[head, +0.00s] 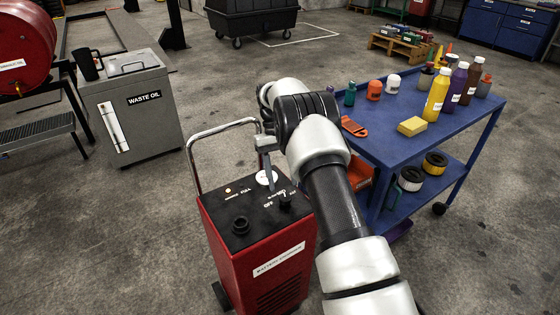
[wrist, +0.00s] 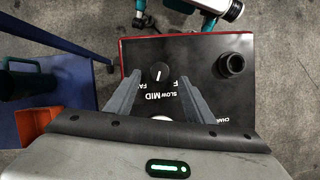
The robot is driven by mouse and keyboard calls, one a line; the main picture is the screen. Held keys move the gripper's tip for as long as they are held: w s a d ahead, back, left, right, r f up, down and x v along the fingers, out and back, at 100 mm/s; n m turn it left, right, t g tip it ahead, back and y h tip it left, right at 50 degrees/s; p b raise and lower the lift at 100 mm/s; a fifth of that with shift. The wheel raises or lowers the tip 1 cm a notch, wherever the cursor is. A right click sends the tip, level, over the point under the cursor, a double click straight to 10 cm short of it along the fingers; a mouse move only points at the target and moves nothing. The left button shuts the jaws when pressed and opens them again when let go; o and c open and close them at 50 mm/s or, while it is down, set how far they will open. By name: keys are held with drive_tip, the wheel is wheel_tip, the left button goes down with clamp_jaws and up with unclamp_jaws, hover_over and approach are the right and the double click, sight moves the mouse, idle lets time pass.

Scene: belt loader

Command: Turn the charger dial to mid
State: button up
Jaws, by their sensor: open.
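The red battery charger (head: 262,262) stands upright on the floor, with a black top panel (wrist: 200,50). Its black dial (wrist: 159,73) carries a white pointer line, roughly upright in the wrist view. SLOW, MID and FAST labels are printed below the dial there, with MID in the middle. The dial also shows in the head view (head: 285,202). My gripper (wrist: 159,76) is open and empty over the panel; its fingertips flank the dial in the picture. I cannot tell whether they touch it. In the head view my gripper (head: 265,158) is partly hidden by my wrist.
A second black knob (wrist: 230,65) stands on the panel, and a white gauge (head: 266,177) lies near my gripper. The charger's metal handle (head: 190,160) rises behind. A blue cart (head: 400,150) with bottles is close on the right. A waste oil bin (head: 130,110) stands left.

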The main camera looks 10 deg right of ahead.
drive_tip(key=p+v, duration=0.1)
drive_tip(key=v, duration=0.6)
drive_tip(key=shift+r, duration=0.2)
drive_tip(key=shift+w, duration=0.1)
